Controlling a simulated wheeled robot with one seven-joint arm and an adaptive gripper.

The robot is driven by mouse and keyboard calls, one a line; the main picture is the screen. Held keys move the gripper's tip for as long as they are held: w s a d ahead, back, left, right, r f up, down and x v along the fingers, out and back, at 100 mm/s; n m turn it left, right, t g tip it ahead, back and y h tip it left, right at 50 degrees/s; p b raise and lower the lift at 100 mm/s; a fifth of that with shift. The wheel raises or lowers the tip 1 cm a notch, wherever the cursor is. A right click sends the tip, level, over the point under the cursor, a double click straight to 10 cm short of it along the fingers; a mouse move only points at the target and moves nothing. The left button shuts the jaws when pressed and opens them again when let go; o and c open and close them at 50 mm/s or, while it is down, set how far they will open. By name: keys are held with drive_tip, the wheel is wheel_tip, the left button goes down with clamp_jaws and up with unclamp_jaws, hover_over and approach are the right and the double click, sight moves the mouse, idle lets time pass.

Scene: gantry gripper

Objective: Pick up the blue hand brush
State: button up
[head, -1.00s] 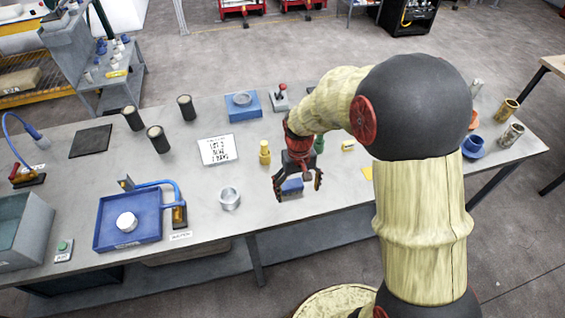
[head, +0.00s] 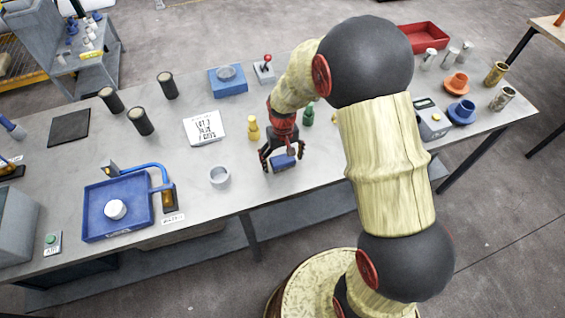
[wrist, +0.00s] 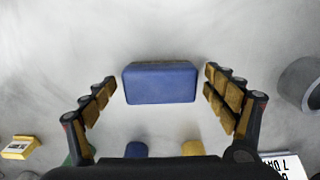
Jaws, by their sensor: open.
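The blue hand brush (head: 284,162) lies on the grey bench near its front edge, partly hidden by my gripper in the head view. In the wrist view the brush (wrist: 160,83) shows as a blue block, darker on top; no bristles can be made out. My gripper (head: 285,160) is open and points down at the brush. In the wrist view its fingers (wrist: 159,78) stand on either side of the brush, with a gap at each side. Nothing is held.
A metal cup (head: 219,176) stands left of the brush. Behind are a yellow bottle (head: 253,128), a green bottle (head: 308,115) and a white sign (head: 205,128). A blue tray (head: 92,210) stands farther left. The bench around the brush is clear.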

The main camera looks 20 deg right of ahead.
drive_tip(key=shift+f, duration=0.1)
drive_tip(key=c, duration=0.3)
drive_tip(key=c, duration=1)
